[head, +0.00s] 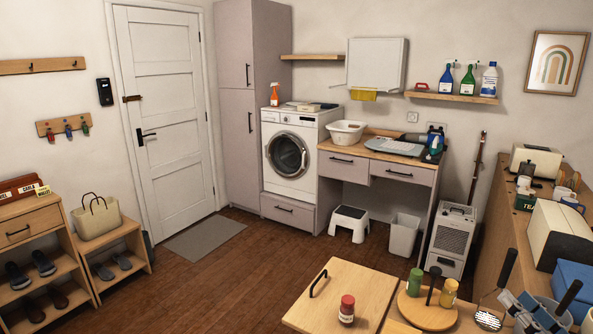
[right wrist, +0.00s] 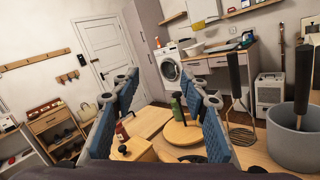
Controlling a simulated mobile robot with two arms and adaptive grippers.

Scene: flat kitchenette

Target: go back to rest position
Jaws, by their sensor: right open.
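My right gripper (head: 520,306) is at the lower right of the head view, above the wooden counter. Its two blue-padded fingers also show in the right wrist view (right wrist: 165,88), spread apart with nothing held between them. A red-lidded jar (right wrist: 123,131), a green bottle (right wrist: 176,107) and a round wooden turntable (right wrist: 184,136) show beyond the open fingers, apart from them. My left gripper is in neither view.
The red-lidded jar (head: 347,308) stands on the wooden counter. The turntable (head: 427,314) carries the green bottle (head: 414,284) and a yellow jar (head: 449,293). A grey pot (right wrist: 300,135) and black-handled utensils stand close right of my right gripper. The floor (head: 260,265) beyond is clear.

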